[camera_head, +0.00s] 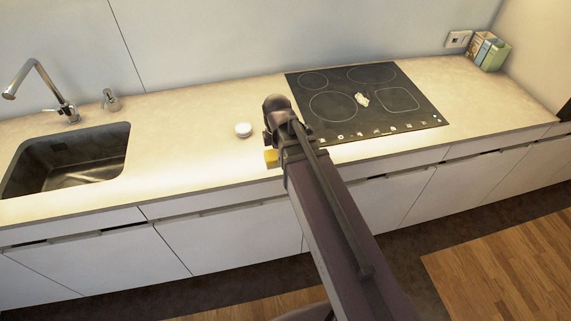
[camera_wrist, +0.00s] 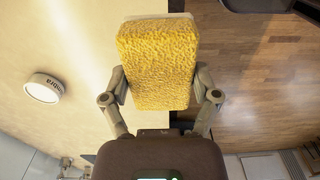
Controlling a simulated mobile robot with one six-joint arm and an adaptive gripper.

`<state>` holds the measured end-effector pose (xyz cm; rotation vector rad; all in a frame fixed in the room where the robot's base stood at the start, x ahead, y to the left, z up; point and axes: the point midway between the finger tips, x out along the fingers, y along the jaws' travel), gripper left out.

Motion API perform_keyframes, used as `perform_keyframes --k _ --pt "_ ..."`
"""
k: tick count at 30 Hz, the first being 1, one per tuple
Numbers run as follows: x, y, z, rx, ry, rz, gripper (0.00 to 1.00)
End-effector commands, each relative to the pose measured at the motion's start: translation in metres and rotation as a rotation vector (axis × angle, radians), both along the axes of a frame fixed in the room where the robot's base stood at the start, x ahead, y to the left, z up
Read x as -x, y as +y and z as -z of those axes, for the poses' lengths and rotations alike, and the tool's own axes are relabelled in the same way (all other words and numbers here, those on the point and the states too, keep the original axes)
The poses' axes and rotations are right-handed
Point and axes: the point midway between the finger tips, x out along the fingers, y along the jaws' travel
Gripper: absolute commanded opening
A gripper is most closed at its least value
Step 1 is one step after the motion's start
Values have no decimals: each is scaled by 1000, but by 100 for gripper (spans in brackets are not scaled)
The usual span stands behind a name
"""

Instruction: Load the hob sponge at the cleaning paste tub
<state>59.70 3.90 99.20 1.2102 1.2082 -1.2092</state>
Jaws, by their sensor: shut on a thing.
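In the wrist view, my gripper (camera_wrist: 158,92) is shut on a yellow rough-textured sponge (camera_wrist: 158,55), with one finger on each side. The head view shows a small yellow part of the sponge (camera_head: 271,157) beside my wrist; my arm hides the rest. The round white cleaning paste tub (camera_head: 243,130) stands on the counter left of my gripper. The black hob (camera_head: 345,130) is right of my gripper and bears a whitish patch (camera_head: 361,99).
The pale counter (camera_head: 185,130) is clear around the tub. A sink (camera_head: 70,165) with a tap (camera_head: 40,85) is at the left. Small boxes (camera_head: 490,52) stand in the far right corner. White handleless cabinets (camera_head: 230,238) run below the counter edge.

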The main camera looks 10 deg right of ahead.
Motion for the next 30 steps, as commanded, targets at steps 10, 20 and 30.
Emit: perform_keyframes --k 10,20,30 --pt "-114 37 -20 0 -1 -2 40" --pt "-198 74 -33 0 -2 -1 40" --pt "-222 87 -36 0 -2 0 40"
